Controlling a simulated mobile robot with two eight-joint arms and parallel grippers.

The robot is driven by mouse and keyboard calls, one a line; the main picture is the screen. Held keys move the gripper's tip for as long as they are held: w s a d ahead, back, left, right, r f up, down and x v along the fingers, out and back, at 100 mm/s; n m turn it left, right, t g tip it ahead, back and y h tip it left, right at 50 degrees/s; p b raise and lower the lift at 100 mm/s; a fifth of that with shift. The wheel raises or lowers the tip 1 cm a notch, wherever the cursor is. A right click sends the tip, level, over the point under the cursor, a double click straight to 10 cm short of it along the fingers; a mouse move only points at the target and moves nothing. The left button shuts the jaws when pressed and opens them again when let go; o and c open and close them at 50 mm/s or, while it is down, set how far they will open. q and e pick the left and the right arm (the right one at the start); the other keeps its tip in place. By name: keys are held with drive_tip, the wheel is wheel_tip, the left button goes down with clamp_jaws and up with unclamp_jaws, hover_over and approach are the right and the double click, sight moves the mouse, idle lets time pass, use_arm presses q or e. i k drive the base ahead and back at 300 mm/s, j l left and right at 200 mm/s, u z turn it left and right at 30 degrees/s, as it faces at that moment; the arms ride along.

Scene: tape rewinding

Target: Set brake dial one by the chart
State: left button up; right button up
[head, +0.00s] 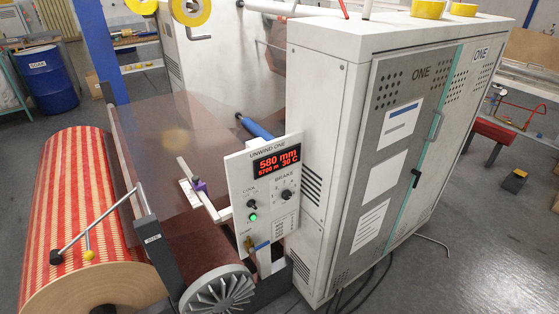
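The unwind one panel (236,182) is a light, tilted plate beside the cabinet. Its red display (276,162) reads 580 mm, a smaller figure that looks like 5700 m, and 30 C. The brake dial (287,195) is a small black knob below the display, under the word BRAKE; its pointer setting is too small to read. The core switch (251,204) sits to its left, above a lit green button (253,217). Small printing (284,224) lies below the dial. Several sheets, including a top one (401,123), hang on the cabinet door; their text is unreadable. Neither gripper is in view.
The grey cabinet (325,110) marked ONE stands right of the panel. A red-striped roll (62,210) and a transparent guard (165,150) are on the left. A slotted grey wheel (218,292) is below the panel. Open floor (480,240) lies right of the cabinet.

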sight(286, 194)
drive_tip(key=i+l, duration=0.35)
drive_tip(key=i+l+u, duration=0.1)
drive_tip(key=i+l, duration=0.25)
drive_tip(key=l, duration=0.2)
